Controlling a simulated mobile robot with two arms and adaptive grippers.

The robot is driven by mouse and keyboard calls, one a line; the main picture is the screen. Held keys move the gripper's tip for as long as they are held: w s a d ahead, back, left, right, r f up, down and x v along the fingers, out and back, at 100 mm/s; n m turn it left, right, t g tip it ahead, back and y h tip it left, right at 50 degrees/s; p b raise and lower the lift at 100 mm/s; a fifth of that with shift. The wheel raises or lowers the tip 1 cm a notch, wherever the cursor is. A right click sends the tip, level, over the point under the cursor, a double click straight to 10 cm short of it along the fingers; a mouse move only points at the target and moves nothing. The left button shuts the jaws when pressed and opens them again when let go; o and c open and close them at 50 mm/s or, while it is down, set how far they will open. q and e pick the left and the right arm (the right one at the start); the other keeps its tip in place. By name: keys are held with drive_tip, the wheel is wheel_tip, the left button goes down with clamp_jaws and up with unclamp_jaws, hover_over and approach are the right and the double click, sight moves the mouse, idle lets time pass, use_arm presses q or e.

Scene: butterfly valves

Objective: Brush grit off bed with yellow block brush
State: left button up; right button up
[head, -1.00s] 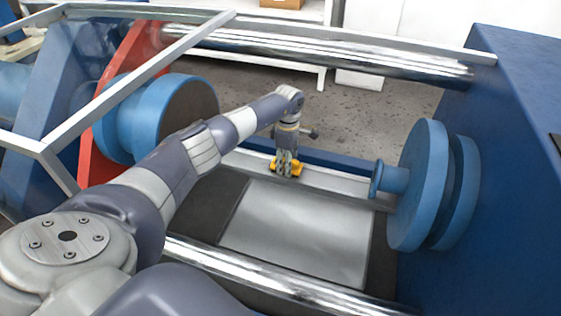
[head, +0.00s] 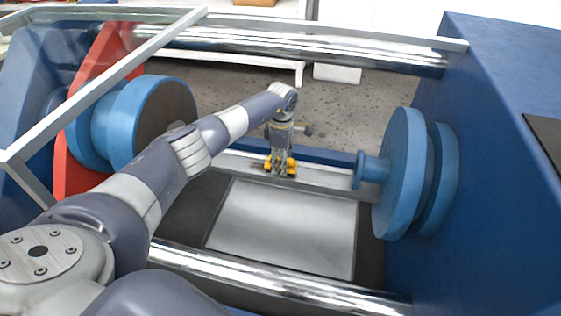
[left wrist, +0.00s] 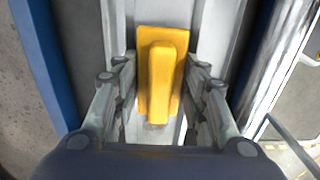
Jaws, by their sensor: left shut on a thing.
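The yellow block brush (left wrist: 155,98) sits between the fingers of my left gripper (left wrist: 158,105) in the left wrist view. In the head view the brush (head: 291,168) shows as small yellow patches at the fingertips of my left gripper (head: 280,167). The gripper is shut on it and points down over the light metal rail at the far side of the bed. The bed (head: 285,228) is a flat grey metal plate with a dark border. I cannot make out grit on it. Whether the brush touches the surface is hidden. My right gripper is not in view.
A blue flanged disc (head: 402,175) stands right of the bed, and another blue disc (head: 150,120) stands left. Chrome bars run along the near side (head: 275,280) and far side (head: 300,47). A blue housing (head: 490,150) closes off the right.

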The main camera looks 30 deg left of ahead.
use_arm(q)
drive_tip(key=shift+s+a+b, duration=0.15)
drive_tip(key=shift+s+a, duration=0.2)
drive_tip(key=shift+a, duration=0.85)
drive_tip(key=shift+s+a+b, duration=0.1)
drive_tip(key=shift+s+a, duration=0.3)
drive_tip(key=shift+a, duration=0.8)
drive_tip(key=shift+s+a+b, duration=0.15)
drive_tip(key=shift+s+a, duration=0.2)
drive_tip(key=shift+a, duration=0.85)
drive_tip(key=shift+s+a+b, duration=0.25)
drive_tip(key=shift+s+a, duration=0.05)
drive_tip(key=shift+a, duration=0.55)
drive_tip(key=shift+s+a+b, duration=0.2)
drive_tip(key=shift+s+a, duration=0.05)
drive_tip(key=shift+a, duration=0.55)
drive_tip(key=shift+s+a+b, duration=0.3)
drive_tip(key=shift+a, duration=0.65)
drive_tip(key=shift+s+a+b, duration=0.3)
drive_tip(key=shift+a, duration=0.65)
drive_tip(key=shift+d, duration=0.1)
